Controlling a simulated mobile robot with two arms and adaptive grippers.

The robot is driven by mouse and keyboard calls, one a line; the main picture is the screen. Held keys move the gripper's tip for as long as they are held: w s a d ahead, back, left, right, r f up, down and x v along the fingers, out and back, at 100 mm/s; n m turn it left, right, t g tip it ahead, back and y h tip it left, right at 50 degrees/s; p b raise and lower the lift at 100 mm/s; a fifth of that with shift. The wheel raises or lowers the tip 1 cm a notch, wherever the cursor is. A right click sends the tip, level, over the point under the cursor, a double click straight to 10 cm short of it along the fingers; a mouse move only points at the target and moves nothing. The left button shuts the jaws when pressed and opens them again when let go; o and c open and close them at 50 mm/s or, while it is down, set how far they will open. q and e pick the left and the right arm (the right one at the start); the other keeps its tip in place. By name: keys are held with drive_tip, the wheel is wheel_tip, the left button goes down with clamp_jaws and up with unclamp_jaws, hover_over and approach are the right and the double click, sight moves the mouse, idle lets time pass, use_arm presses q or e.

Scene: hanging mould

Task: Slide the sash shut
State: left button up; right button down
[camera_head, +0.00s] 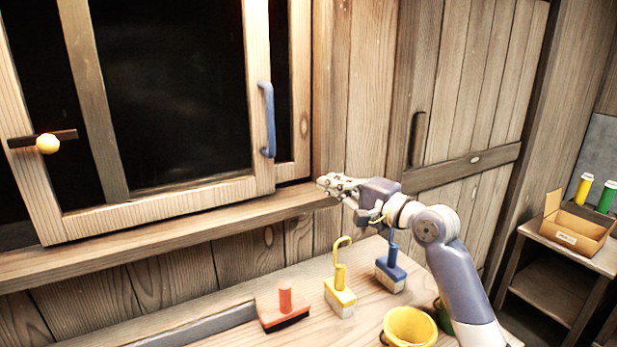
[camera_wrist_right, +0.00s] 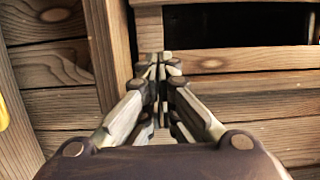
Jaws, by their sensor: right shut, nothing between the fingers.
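The wooden sash (camera_head: 160,198) fills the upper left of the head view, with dark panes. A blue upright handle (camera_head: 267,120) is on its right stile. A dark strip shows between that stile and the window frame's right post (camera_head: 300,90), so the sash stands apart from the post. My right gripper (camera_head: 325,183) is shut and empty, right of and below the handle, near the right end of the sill. In the right wrist view its fingertips (camera_wrist_right: 158,68) meet in front of wooden framing. I cannot tell if they touch it. My left gripper is not in view.
A pale yellow knob (camera_head: 47,143) sits on a dark bar at left. Below the sill, a bench holds an orange-handled brush (camera_head: 284,308), a yellow brush (camera_head: 340,297), a blue brush (camera_head: 391,268) and a yellow bucket (camera_head: 410,328). A cardboard box (camera_head: 572,238) stands on a side shelf.

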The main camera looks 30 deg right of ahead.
drive_tip(key=w, duration=0.2)
drive_tip(key=w+a+p, duration=0.1)
drive_tip(key=w, duration=0.2)
drive_tip(key=w+p, duration=0.1)
drive_tip(key=w, duration=0.2)
drive_tip(key=shift+w+a+r, duration=0.15)
drive_tip(key=shift+w+a, duration=0.05)
drive_tip(key=shift+a, duration=0.1)
drive_tip(key=a+p, duration=0.1)
drive_tip(key=a, duration=0.2)
drive_tip(key=shift+w+a+p, duration=0.1)
drive_tip(key=shift+w+p, duration=0.05)
drive_tip(key=shift+p, duration=0.25)
drive_tip(key=shift+a, duration=0.45)
drive_tip(key=shift+f, duration=0.2)
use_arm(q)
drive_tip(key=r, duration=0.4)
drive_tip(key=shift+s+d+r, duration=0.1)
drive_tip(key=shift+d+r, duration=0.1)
